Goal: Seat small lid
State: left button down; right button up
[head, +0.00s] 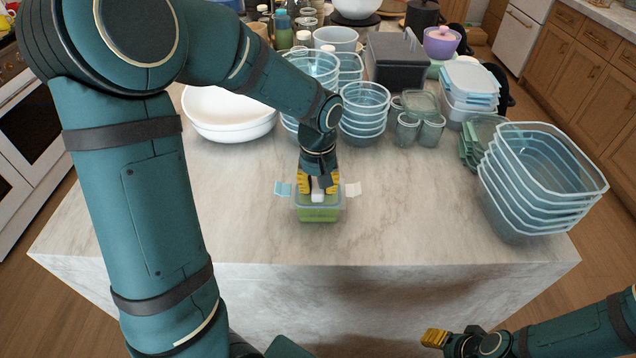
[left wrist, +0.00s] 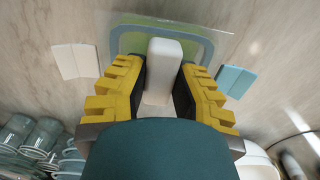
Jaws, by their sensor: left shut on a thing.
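A small clear container with green in its lower part (head: 318,212) stands near the front middle of the marble island. My left gripper (head: 318,186) points straight down over it, its yellow fingers shut on the white handle of the small lid (head: 317,196). In the left wrist view my left gripper (left wrist: 158,95) has a finger on each side of the white handle (left wrist: 164,65). Behind the handle shows a blue-grey rim with green (left wrist: 122,42). Whether the lid touches the container all round is hidden. My right gripper (head: 434,338) is low at the front, away from the island top.
A blue tab (head: 283,189) and a white tab (head: 353,189) flank the container. Behind are a white bowl (head: 228,118), stacked clear bowls (head: 364,112) and jars (head: 418,131). Stacked rectangular tubs (head: 535,190) stand at the right. The counter's front left is clear.

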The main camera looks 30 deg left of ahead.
pick_arm(q)
jog(key=shift+f, duration=0.25)
jog(key=c, duration=0.8)
grip_release()
notch_tip(320, 180, up, 12)
jog(key=shift+r, duration=0.1)
